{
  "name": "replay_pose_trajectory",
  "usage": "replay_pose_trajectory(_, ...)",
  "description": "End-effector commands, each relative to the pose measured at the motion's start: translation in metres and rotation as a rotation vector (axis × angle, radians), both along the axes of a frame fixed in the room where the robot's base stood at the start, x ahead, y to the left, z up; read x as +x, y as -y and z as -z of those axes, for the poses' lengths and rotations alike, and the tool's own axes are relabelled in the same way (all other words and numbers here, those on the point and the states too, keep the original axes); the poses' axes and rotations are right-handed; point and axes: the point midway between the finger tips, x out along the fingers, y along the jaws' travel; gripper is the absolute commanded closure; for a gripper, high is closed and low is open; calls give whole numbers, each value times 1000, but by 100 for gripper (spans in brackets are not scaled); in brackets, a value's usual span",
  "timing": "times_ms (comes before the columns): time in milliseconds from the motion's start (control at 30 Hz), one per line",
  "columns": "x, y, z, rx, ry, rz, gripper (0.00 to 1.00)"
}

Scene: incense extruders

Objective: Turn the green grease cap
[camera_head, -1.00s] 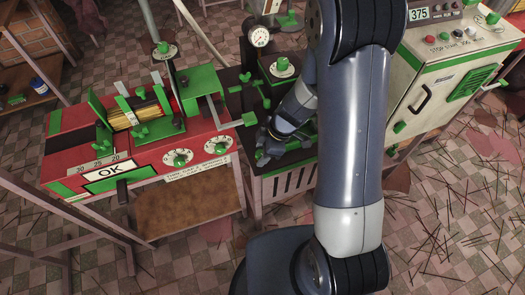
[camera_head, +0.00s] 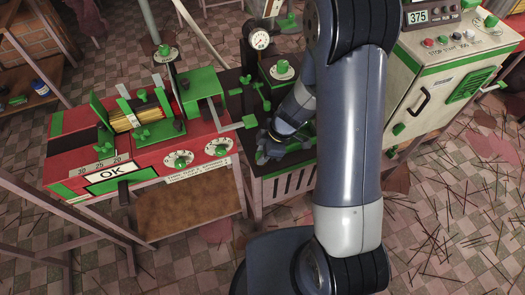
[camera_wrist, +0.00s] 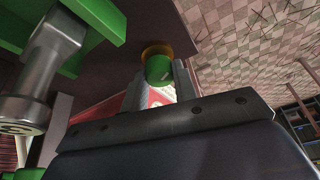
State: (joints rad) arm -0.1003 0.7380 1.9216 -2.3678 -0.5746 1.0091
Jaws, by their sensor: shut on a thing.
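The green grease cap (camera_wrist: 158,68) shows in the wrist view as a small green cylinder with a brass-coloured ring at its far end. My gripper (camera_wrist: 160,80) has one finger on each side of the cap and is shut on it. In the head view my gripper (camera_head: 264,150) is low at the dark machine's left side, beside the red machine. The cap cannot be made out clearly there, as my wrist and other green parts crowd it.
A grey metal cylinder (camera_wrist: 42,62) on a green bracket stands close to my gripper at left. The red machine (camera_head: 75,150) with dials and an OK sign is at left. A pressure gauge (camera_head: 260,40) stands behind. A cream cabinet (camera_head: 440,75) is at right.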

Motion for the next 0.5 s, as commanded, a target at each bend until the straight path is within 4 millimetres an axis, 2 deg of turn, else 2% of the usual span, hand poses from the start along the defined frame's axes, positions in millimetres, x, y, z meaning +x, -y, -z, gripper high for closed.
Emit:
replay_pose_trajectory(267,0,0,-8,-1,-7,-149,96)
replay_pose_trajectory(500,1,0,-8,0,-6,-354,96)
